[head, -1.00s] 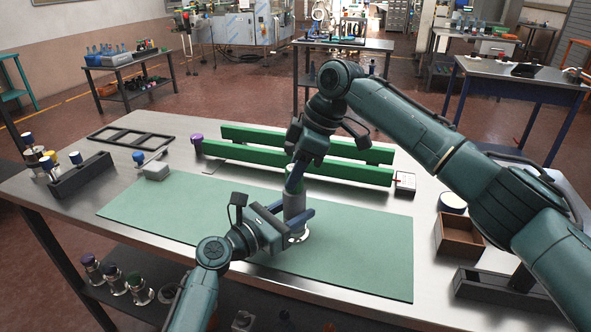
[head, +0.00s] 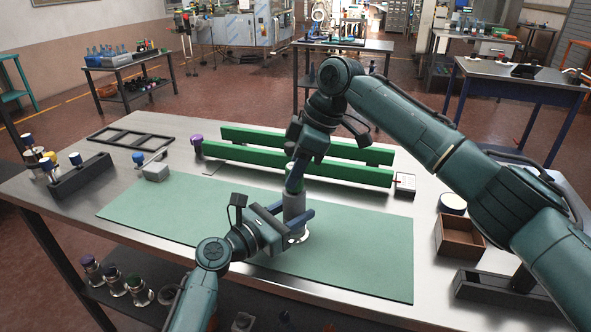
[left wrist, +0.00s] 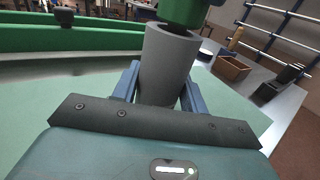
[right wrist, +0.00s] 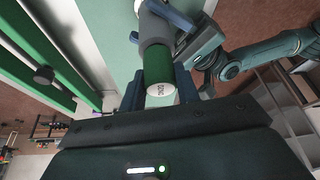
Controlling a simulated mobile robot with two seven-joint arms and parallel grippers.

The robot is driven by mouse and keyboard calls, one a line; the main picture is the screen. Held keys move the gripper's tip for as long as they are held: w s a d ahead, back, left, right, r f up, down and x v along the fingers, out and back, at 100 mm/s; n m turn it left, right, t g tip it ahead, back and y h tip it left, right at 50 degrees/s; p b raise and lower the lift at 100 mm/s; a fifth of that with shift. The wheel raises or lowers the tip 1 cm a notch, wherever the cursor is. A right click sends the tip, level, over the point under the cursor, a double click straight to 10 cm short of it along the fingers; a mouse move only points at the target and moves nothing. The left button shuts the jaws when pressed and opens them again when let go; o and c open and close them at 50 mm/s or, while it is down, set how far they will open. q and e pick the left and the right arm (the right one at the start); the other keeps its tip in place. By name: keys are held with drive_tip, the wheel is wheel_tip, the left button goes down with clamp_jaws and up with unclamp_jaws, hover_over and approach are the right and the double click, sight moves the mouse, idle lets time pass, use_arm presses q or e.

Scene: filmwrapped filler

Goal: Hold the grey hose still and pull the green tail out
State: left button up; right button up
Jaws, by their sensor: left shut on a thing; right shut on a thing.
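The grey hose (head: 294,203) stands upright above the green mat, its lower end near a pale round base. My left gripper (head: 300,222) is shut around the hose from the side; its blue fingers flank the hose in the left wrist view (left wrist: 165,75). The green tail (left wrist: 184,10) comes out of the hose's top. In the right wrist view a length of green tail (right wrist: 183,66) shows between the grey hose (right wrist: 154,30) and a white printed end face (right wrist: 162,95). My right gripper (head: 294,178) is shut on the green tail from above; its fingers partly hide it.
The green mat (head: 160,213) is otherwise clear. Two long green rails (head: 330,172) lie behind the hose. A brown open box (head: 460,238) and a round white-topped item (head: 452,203) are at the right. A dark rack (head: 82,176) and a grey block (head: 156,172) are at the left.

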use_arm(q)
drive_tip(key=shift+f, duration=0.15)
use_arm(e)
drive_tip(key=shift+a+r, duration=0.1)
drive_tip(key=shift+r, duration=0.85)
use_arm(q)
drive_tip(key=shift+s, duration=0.1)
use_arm(e)
drive_tip(key=shift+r, duration=4.1)
use_arm(q)
drive_tip(key=o, duration=1.5)
